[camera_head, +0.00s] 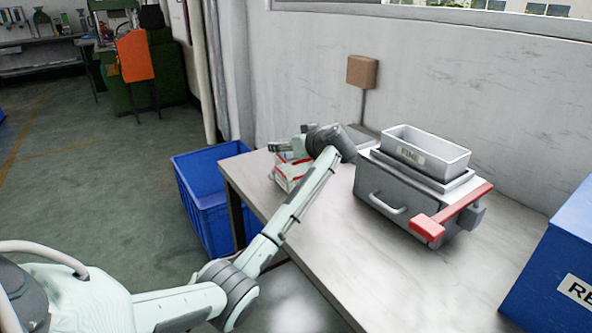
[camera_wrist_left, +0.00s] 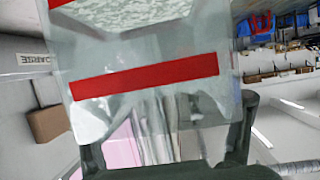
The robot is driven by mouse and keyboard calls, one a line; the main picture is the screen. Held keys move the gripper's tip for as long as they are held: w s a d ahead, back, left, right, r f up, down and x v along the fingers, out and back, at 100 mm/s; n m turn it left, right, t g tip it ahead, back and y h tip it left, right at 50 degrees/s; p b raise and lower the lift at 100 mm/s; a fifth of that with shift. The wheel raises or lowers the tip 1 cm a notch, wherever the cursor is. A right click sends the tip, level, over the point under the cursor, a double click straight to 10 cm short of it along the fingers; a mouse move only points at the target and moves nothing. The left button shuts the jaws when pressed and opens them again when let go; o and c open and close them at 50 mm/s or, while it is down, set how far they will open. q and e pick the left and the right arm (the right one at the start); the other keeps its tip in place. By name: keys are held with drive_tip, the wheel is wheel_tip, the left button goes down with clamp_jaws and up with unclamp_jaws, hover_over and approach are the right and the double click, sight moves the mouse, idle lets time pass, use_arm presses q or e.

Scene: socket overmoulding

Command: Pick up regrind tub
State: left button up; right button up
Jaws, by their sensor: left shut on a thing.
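A clear-walled tub (camera_wrist_left: 150,55) with a broad red band and pale granules fills the middle of the left wrist view. My left gripper (camera_wrist_left: 170,130) is shut on it, with a dark finger at either side. In the head view my left gripper (camera_head: 287,147) is over the far left end of the bench. A white and red thing (camera_head: 288,173) shows directly below it there, partly covered by my arm; I cannot tell how much of it is the tub. My right gripper is out of view.
A grey drawer unit (camera_head: 395,195) with a red lever (camera_head: 452,210) stands on the bench (camera_head: 350,265), topped by a white tray (camera_head: 430,150) labelled FINE. A blue bin (camera_head: 555,265) is at the right. A blue crate (camera_head: 205,195) stands beside the bench's left end. The bench front is clear.

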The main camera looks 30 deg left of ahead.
use_arm(q)
drive_tip(key=shift+f, duration=0.25)
drive_tip(key=c, duration=0.4)
